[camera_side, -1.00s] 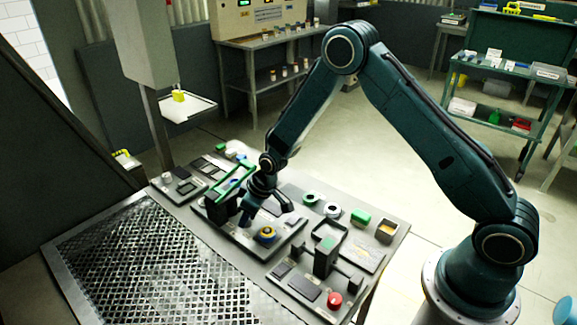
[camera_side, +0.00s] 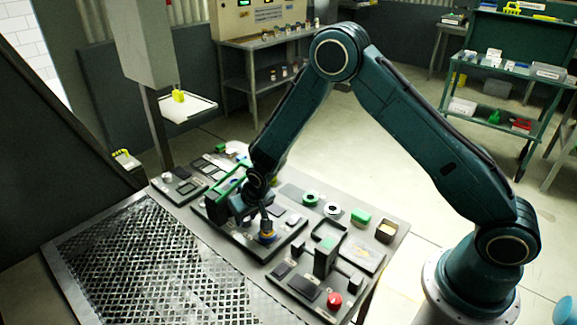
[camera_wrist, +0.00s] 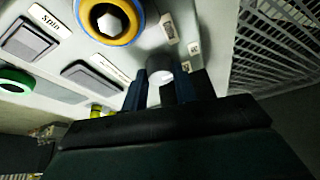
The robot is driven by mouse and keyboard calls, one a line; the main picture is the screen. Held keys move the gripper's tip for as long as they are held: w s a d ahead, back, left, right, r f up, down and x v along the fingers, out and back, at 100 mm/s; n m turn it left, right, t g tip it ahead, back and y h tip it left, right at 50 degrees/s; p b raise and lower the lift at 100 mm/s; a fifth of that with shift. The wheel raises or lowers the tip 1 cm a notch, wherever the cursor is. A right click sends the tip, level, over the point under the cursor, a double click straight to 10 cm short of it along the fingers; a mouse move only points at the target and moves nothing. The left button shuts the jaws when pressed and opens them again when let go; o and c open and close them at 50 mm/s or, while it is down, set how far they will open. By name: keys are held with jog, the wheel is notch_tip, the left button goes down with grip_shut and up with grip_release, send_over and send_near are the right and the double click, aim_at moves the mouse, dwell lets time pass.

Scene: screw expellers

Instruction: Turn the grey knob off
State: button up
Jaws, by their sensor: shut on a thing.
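The grey knob (camera_wrist: 161,74) shows in the wrist view as a pale grey cap on the panel, between the two dark fingers of my gripper (camera_wrist: 170,86). The fingers are shut on it, and they hide its sides. In the side view my gripper (camera_side: 252,212) is low over the middle of the control panel (camera_side: 285,235). The grey knob cannot be made out there behind the fingers.
A yellow and blue dial with a white hexagonal centre (camera_wrist: 110,20) is close beside the knob. A grey button (camera_wrist: 93,77) lies near a "Spin" label. A metal grating (camera_side: 130,265) lies left.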

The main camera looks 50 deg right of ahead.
jog(key=o, duration=1)
jog(key=shift+r, duration=0.1)
jog(key=shift+v, duration=6.85)
